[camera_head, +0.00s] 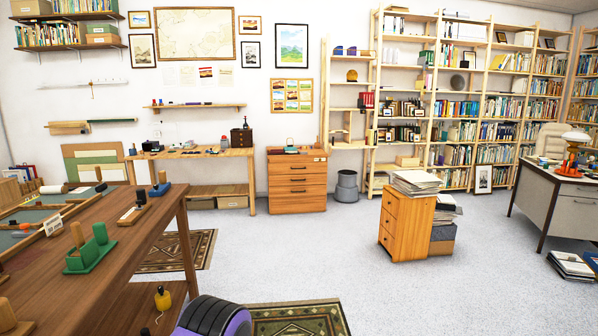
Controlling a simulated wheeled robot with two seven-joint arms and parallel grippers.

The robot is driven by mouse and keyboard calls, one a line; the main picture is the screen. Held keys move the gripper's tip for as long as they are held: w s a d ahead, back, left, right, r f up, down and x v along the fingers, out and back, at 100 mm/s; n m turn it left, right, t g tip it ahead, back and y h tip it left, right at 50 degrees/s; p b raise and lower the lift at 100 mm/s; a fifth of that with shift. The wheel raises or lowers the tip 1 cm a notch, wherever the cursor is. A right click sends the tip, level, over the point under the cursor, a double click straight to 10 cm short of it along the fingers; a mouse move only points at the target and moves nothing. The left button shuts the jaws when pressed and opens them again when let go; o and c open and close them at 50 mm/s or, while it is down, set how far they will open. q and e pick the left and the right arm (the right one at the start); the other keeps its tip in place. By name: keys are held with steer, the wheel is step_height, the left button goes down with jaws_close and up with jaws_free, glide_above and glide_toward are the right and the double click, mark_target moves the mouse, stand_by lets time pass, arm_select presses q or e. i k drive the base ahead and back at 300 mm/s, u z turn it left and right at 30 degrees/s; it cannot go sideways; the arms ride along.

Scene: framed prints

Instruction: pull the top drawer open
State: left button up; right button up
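Two drawer units show, and I cannot tell which one the task means. A wide orange-brown wooden chest (297,183) stands against the back wall, with dark bar handles on its drawers. Its top drawer (297,170) looks shut. A smaller wooden drawer cabinet (407,228) stands on the open floor right of centre, with round knobs on its left-facing front. Its top drawer (390,205) also looks shut. A stack of papers (416,182) lies on top of this cabinet. Neither of my grippers is in view.
A brown wooden table (120,240) with tools fills the left foreground. A workbench (200,155) stands left of the chest, and a grey bin (347,187) right of it. A desk (560,195) is at the right. Patterned rugs (295,318) lie on mostly clear grey floor (340,260).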

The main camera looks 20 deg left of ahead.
mark_target(319, 167)
steer(key=u, duration=0.25)
steer(key=i, duration=1)
steer(key=u, duration=0.9)
steer(key=i, duration=5.15)
steer(key=z, duration=0.95)
steer(key=i, duration=1.5)
steer(key=z, duration=0.35)
